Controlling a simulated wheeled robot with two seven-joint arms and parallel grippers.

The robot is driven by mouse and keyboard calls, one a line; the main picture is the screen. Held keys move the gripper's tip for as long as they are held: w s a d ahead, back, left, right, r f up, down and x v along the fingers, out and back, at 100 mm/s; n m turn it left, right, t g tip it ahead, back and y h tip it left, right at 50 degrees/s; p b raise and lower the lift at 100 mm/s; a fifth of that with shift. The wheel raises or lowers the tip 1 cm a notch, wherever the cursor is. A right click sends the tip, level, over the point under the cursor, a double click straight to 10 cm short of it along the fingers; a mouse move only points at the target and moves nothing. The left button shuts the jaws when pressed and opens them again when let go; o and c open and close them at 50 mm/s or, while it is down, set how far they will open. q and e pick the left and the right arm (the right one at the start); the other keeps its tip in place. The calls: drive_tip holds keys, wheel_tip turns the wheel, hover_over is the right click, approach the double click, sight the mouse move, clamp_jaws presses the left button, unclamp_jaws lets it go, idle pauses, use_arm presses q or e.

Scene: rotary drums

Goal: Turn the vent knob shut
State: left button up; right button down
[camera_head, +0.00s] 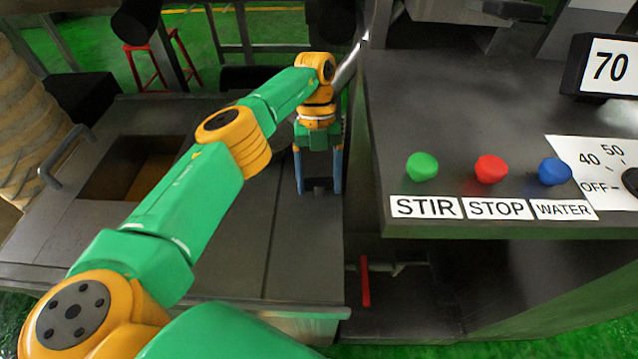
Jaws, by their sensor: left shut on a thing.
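My left gripper (318,188) points down over the dark metal worktop, just left of the control panel. Its two blue-grey fingers are shut on a small dark piece (318,184), which sits where the vent knob would be. The fingers and the low light hide most of its shape, so I cannot tell which way it is turned. My right gripper is out of view.
The control panel (470,120) at right carries green (422,167), red (490,169) and blue (555,171) buttons and a dial (631,181) at the edge. A red lever (365,281) is below. A square opening (140,168) lies left.

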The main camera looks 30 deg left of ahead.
use_arm(q)
drive_tip(key=shift+m+b, duration=0.3)
drive_tip(key=shift+m, duration=0.2)
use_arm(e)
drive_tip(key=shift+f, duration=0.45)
use_arm(q)
drive_tip(key=shift+y, duration=0.3)
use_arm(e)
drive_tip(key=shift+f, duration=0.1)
